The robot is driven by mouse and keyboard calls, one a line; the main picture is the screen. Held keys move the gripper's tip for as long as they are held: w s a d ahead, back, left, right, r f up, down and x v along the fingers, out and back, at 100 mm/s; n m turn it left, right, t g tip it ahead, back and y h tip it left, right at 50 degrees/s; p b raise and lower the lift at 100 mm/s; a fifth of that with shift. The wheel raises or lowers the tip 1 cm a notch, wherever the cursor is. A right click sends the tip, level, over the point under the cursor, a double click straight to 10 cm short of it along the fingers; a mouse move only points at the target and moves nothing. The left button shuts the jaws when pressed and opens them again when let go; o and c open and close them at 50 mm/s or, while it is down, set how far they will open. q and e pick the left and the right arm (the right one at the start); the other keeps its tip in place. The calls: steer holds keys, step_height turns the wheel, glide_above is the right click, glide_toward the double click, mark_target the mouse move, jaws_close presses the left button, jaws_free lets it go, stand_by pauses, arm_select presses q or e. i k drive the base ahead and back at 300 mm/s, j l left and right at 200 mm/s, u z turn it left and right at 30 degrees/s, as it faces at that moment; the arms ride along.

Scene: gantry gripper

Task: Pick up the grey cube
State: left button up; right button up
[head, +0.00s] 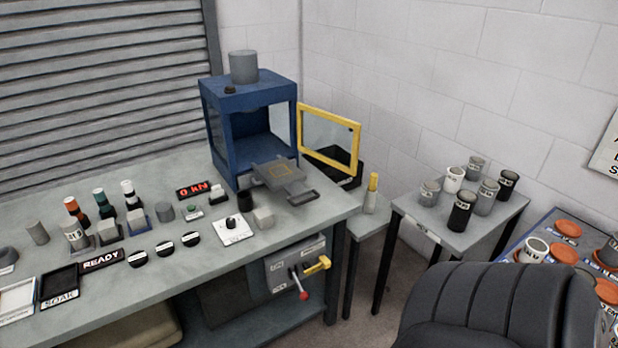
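Neither of my grippers is in view.
The grey workbench (190,275) also bears a blue press (221,125) with an open yellow-framed door (302,125), small cylinders and black pucks. A side table (430,215) holds several cups. A black chair-like back (480,310) fills the lower right.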

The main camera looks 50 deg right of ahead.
mark_target(264, 219)
steer(key=z, duration=1.2)
